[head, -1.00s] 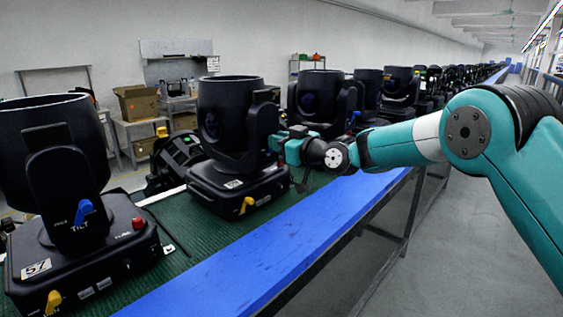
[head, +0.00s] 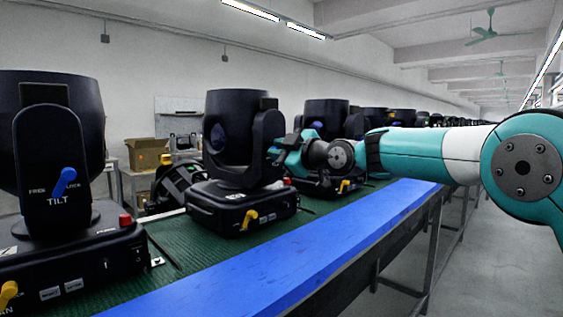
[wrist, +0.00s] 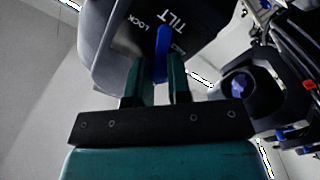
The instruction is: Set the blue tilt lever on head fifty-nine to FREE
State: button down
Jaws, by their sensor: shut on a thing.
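The black moving head (head: 230,130) in the middle of the head view stands on its base on the belt; its number plate is too small to read surely. My gripper (head: 277,152) is at the right side of its yoke. In the wrist view the blue tilt lever (wrist: 162,42) stands between the two fingers of my gripper (wrist: 158,80), which are shut on it. TILT and LOCK show on the black panel (wrist: 195,32); another word beside the lever is partly hidden. In the head view the lever is hidden behind my gripper.
Another head (head: 50,130) stands at near left, its blue lever (head: 65,183) and red button showing. More heads stand beyond my gripper along the green belt (head: 190,245). A blue rail (head: 290,260) edges the belt; the floor to its right is clear.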

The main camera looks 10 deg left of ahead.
dwell(0.4)
jog(key=c, duration=1.1)
grip_release()
jog(key=shift+o, duration=0.2)
jog(key=shift+s, duration=0.1)
jog(key=b+v, duration=0.4)
jog(key=v, duration=1.3)
jog(key=shift+b, duration=0.4)
jog(key=shift+s+d, duration=0.15)
